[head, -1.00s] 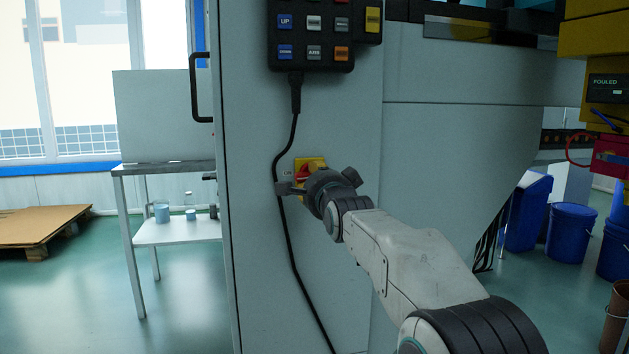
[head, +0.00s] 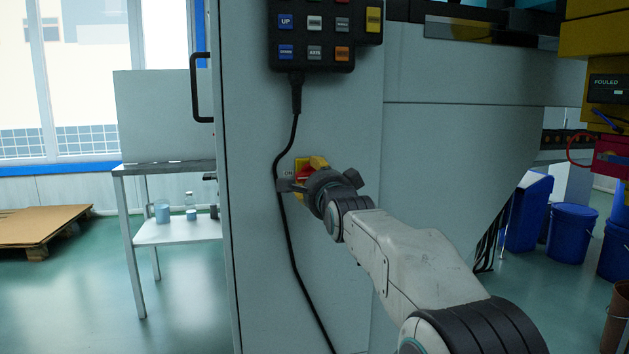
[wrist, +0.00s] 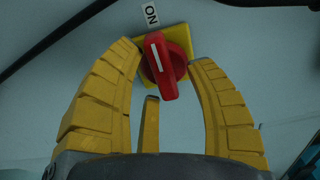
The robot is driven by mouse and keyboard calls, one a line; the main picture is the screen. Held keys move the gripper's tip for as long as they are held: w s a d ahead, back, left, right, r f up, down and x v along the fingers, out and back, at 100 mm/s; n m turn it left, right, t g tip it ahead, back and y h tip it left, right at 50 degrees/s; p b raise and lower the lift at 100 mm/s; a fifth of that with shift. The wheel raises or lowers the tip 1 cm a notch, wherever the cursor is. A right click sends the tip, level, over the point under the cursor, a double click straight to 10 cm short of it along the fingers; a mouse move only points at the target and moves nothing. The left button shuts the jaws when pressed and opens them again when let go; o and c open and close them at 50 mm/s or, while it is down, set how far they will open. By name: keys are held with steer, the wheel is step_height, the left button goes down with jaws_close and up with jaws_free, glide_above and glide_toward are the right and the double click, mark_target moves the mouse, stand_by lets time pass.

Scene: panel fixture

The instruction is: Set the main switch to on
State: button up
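The main switch is a red rotary knob (wrist: 164,66) on a yellow plate (wrist: 177,36), with a white ON label (wrist: 151,14) beside the plate. Its raised handle carries a white line, and the line's end points roughly toward the label. My gripper (wrist: 165,56) has its yellow fingers spread on both sides of the knob, with visible gaps between them and it. In the head view the red knob (head: 304,172) and the ON label (head: 288,174) show just beyond my gripper, which partly hides the plate.
A control pendant (head: 312,32) hangs above the switch, and its black cable (head: 284,225) runs down close by the gripper's left side. A door handle (head: 196,88) juts out at the cabinet's left edge. Blue buckets (head: 571,232) stand at the right.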

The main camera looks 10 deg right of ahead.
stand_by(0.3)
steer(key=s, duration=1.2)
stand_by(0.3)
steer(key=s+r+n+g+p, duration=0.3)
steer(key=s+n+g+p, duration=0.2)
steer(key=s+p, duration=0.5)
steer(key=s+r+n+g+p, duration=0.4)
steer(key=s+n+p, duration=0.3)
steer(key=p, duration=1.1)
steer(key=s+r+n+g+p, duration=0.3)
steer(key=s+n+g+p, duration=0.2)
steer(key=s+p, duration=0.9)
steer(key=shift+s+r+n+g, duration=0.35)
steer(key=shift+s+n, duration=0.25)
steer(key=shift+s, duration=0.15)
